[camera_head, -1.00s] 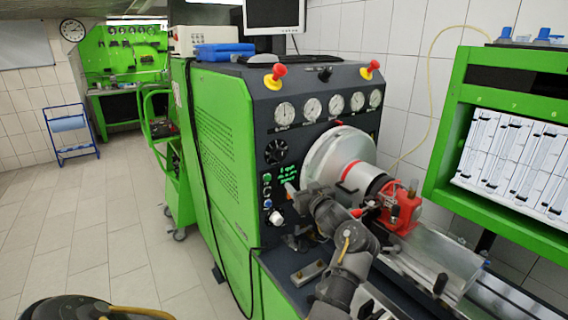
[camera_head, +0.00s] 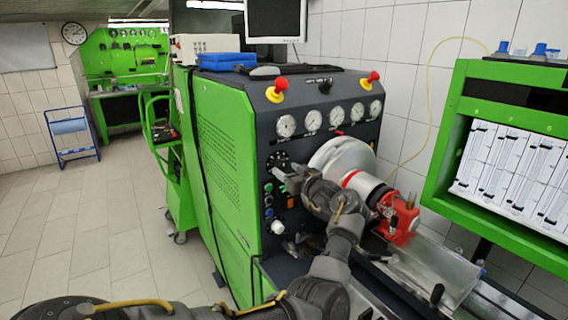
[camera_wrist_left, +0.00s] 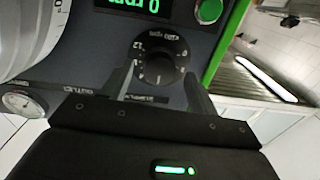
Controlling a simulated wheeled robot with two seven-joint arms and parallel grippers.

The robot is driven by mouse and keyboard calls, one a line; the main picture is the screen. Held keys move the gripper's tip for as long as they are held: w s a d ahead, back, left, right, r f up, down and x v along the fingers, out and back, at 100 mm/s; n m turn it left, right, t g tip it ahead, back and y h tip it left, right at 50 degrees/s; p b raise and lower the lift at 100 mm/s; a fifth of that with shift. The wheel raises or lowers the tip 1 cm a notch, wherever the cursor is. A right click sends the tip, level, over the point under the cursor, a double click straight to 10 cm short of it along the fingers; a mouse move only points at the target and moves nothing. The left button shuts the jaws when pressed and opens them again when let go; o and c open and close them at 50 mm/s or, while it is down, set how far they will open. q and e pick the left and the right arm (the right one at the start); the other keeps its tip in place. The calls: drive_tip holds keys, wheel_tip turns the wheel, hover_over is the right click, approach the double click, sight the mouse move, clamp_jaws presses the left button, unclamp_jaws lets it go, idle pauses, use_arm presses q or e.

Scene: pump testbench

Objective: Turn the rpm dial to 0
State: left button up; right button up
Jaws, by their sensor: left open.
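The rpm dial (camera_wrist_left: 160,58) is a round black knob with white marks, on the dark panel, seen upside down in the left wrist view. In the head view the dial (camera_head: 277,160) is near the upper left of the panel front. My left gripper (camera_wrist_left: 160,74) is open, its two fingers reaching to either side of the dial's lower edge. I cannot tell whether they touch it. In the head view the left gripper (camera_head: 282,172) is right at the dial. The dial's exact setting is too small to read. My right gripper is not in view.
A green digital display (camera_wrist_left: 135,5) and a green button (camera_wrist_left: 209,10) sit close to the dial. Pressure gauges (camera_head: 312,120) line the panel top. A large silver drum (camera_head: 340,156) and a red pump (camera_head: 399,218) stand to the right, close to my left arm.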

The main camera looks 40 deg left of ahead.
use_arm(q)
drive_tip(key=shift+p+x, duration=0.3)
drive_tip(key=shift+x, duration=0.9)
